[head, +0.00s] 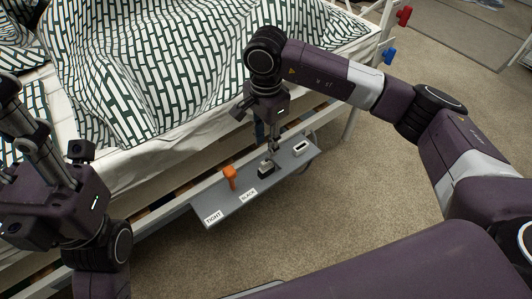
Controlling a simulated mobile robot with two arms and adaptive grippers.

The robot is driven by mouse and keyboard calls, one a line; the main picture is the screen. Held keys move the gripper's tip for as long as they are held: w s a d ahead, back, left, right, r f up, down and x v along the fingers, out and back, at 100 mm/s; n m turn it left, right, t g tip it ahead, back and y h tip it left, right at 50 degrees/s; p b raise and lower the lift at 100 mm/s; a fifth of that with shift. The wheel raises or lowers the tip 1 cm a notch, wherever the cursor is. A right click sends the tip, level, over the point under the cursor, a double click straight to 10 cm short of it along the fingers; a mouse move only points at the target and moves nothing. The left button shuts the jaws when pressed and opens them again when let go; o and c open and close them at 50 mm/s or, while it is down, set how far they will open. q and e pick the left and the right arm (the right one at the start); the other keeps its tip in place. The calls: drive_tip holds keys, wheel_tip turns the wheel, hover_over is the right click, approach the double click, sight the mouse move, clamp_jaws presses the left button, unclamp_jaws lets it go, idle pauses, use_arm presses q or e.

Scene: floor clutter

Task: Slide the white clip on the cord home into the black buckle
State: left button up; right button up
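My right gripper (273,149) points down over a grey panel beside the bed. Its fingers look close together, but whether they grip anything is too small to tell. Just below the tips sits a small black block with a pale top (266,168), which looks like the buckle; the fingers partly cover it. To its right on the panel lies a small white piece with a dark middle (301,148), perhaps the clip. I cannot make out the cord. My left gripper (9,130) is at the left edge, partly cut off, well away from the panel.
The grey panel (215,206) carries an orange handle (230,176) and labels reading TIGHT (213,217) and SLACK (248,196). The bed (150,70) with patterned bedding stands behind it. Carpet in front is clear.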

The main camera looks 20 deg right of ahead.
drive_tip(key=shift+r, duration=2.2)
drive_tip(key=shift+f, duration=0.1)
